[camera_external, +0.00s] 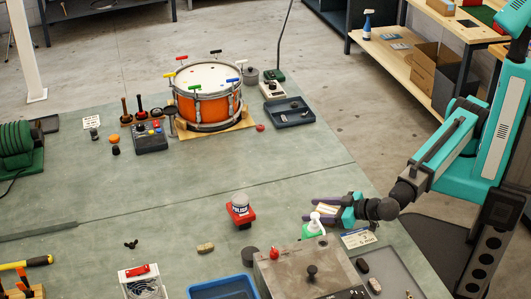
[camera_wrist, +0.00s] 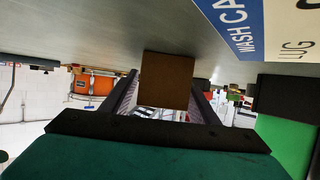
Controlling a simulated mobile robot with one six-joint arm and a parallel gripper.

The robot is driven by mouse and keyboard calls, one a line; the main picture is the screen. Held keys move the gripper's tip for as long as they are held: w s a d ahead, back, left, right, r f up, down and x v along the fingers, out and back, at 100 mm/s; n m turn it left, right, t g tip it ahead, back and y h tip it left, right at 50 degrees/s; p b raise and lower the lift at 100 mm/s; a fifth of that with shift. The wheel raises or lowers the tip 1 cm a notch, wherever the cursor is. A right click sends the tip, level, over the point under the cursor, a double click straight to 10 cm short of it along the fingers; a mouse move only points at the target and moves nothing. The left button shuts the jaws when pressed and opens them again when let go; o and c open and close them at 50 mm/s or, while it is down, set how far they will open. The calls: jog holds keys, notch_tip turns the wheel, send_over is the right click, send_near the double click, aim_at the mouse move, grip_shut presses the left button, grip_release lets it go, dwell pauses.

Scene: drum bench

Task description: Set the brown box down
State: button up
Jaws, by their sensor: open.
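The brown box (camera_wrist: 166,78) is a small plain block between the fingertips in the wrist view. Its top edge in that picture meets the grey bench surface, so it appears to rest on the bench. My gripper (camera_wrist: 165,92) is open, with one dark finger on each side of the box. In the external view my gripper (camera_external: 318,210) is low over the right part of the bench.
The green and white soap bottle (camera_external: 313,227) and the wash card (camera_external: 358,238) are close beside my gripper. A jar on a red stand (camera_external: 240,208) is to the left, and a grey metal box (camera_external: 305,270) is nearer the camera. The drum (camera_external: 208,95) stands farther back, with clear bench between.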

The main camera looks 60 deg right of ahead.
jog(key=shift+r, duration=0.1)
jog(key=b+v, duration=0.2)
jog(key=v, duration=1)
jog(key=shift+b, duration=0.3)
jog(key=shift+w, duration=0.1)
